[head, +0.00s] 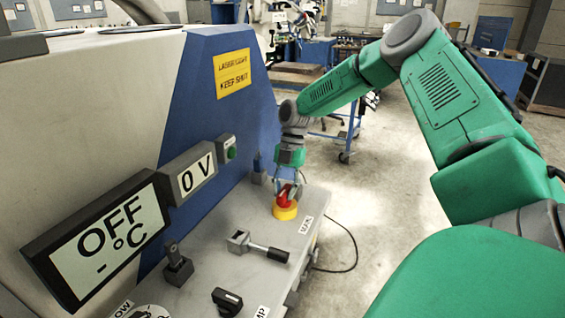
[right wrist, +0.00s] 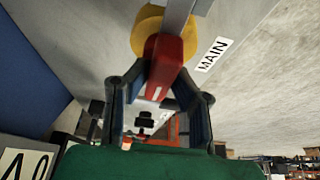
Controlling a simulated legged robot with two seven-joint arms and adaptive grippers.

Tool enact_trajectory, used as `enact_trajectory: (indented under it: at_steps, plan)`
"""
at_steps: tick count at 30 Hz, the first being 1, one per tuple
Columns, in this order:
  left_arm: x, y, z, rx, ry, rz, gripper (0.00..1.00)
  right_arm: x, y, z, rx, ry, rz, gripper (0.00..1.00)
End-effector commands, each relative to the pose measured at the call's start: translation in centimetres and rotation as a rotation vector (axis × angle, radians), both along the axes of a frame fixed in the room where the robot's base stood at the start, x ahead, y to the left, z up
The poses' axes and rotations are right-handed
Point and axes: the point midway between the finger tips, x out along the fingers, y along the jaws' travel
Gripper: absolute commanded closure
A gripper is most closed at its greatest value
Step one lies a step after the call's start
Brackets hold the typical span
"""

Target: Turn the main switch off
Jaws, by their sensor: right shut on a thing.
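The main switch is a red knob (head: 284,199) on a round yellow base (head: 285,212), on the far end of the grey panel. In the right wrist view the red knob (right wrist: 163,62) stands out from the yellow base (right wrist: 146,28), beside the MAIN label (right wrist: 212,54). My right gripper (head: 287,190) comes down on the knob from above and is shut on it. In the right wrist view its fingers (right wrist: 163,88) are on either side of the red handle. The exact contact is partly hidden in the head view. My left gripper is not in view.
The large display (head: 107,238) reads OFF and -°C; the small display (head: 188,177) reads 0 V. A lever (head: 257,246), a black knob (head: 227,301) and a toggle (head: 177,264) are nearer on the panel. A green button (head: 229,150) is on the machine's face.

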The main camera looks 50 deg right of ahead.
Motion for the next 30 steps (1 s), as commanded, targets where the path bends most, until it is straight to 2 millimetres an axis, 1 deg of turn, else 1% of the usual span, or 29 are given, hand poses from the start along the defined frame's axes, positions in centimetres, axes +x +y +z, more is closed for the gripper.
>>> enact_trajectory:
  at_steps: [1, 5, 6, 7, 8, 16, 20, 23, 30]
  plan:
    - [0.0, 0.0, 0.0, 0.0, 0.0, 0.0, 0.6, 0.4, -0.2, 0.3, -0.005, -0.014, 0.0, 1.0]
    - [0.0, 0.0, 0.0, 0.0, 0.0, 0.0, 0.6, 0.4, -0.2, 0.3, -0.005, -0.014, 0.0, 1.0]
    - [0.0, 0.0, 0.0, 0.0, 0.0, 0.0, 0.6, 0.4, -0.2, 0.3, -0.005, -0.014, 0.0, 0.73]
    - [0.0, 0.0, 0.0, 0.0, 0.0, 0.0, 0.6, 0.4, -0.2, 0.3, -0.005, -0.014, 0.0, 0.63]
    - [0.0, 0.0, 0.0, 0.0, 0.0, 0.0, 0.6, 0.4, -0.1, 0.3, -0.004, -0.013, 0.001, 0.6]
    - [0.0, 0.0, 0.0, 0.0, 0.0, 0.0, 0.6, 0.2, 0.1, 0.2, -0.003, -0.006, 0.001, 0.6]
    - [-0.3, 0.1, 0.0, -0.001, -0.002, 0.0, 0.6, 0.3, -0.1, 0.9, -0.004, -0.008, 0.0, 0.6]
    - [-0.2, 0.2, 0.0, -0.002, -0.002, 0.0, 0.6, 0.5, -0.7, 2.2, -0.005, -0.009, -0.001, 0.6]
    - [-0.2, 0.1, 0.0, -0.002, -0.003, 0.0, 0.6, 1.2, -2.7, 6.9, -0.004, -0.009, 0.0, 0.6]
